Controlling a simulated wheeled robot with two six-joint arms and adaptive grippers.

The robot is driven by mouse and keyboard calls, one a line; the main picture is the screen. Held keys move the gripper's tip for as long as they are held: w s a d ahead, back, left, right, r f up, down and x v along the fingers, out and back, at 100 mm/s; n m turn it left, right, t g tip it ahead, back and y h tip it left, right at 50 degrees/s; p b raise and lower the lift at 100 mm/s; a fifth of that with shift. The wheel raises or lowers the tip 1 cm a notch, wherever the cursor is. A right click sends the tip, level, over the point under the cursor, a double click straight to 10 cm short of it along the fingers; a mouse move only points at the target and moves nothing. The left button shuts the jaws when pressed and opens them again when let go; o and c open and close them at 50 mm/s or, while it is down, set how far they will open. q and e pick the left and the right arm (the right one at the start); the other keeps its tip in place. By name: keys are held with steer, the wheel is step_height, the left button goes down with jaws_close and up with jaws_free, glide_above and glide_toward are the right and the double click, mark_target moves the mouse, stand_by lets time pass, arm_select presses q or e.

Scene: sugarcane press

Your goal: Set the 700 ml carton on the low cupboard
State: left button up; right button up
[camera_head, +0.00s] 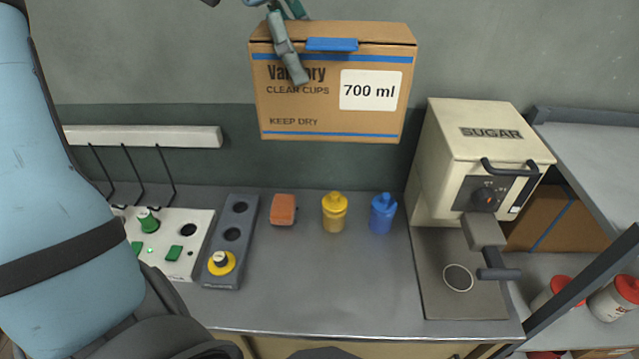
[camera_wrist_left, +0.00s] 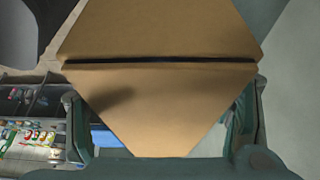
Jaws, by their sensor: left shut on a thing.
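The 700 ml carton (camera_head: 330,112) is a brown cardboard box with blue stripes, a white label and a blue tab at its top edge. It hangs upright in the air above the back of the counter, in front of the wall. My left gripper (camera_head: 291,45) is shut on it at the upper left, with one finger lying over its printed front. In the left wrist view the carton (camera_wrist_left: 160,105) fills the middle between the two fingers. I cannot tell for sure which furniture is the low cupboard. My right gripper is not in view.
A grey counter (camera_head: 290,290) holds a button panel (camera_head: 165,262), a dark switch block (camera_head: 228,240), an orange block (camera_head: 283,209), yellow (camera_head: 334,212) and blue (camera_head: 383,213) bottles and the SUGAR press (camera_head: 470,160). A grey shelf unit (camera_head: 590,150) stands at right. The counter's front middle is clear.

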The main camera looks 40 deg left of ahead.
arm_select(q)
steer(key=s+d+f+b, duration=0.1)
steer(key=d+f+b, duration=0.1)
steer(key=f+b, duration=1)
steer(key=s+d+f+b, duration=0.2)
steer(key=f+b, duration=1)
steer(key=f, duration=1.7)
steer(key=shift+s, duration=0.25)
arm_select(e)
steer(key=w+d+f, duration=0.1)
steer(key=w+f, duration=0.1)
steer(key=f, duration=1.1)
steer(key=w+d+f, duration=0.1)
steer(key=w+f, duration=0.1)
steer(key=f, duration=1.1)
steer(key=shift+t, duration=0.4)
arm_select(q)
steer(key=shift+d, duration=0.1)
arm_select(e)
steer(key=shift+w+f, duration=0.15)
arm_select(q)
steer(key=o, duration=0.9)
steer(key=shift+b, duration=0.3)
steer(key=o, duration=0.3)
steer(key=shift+o, duration=0.2)
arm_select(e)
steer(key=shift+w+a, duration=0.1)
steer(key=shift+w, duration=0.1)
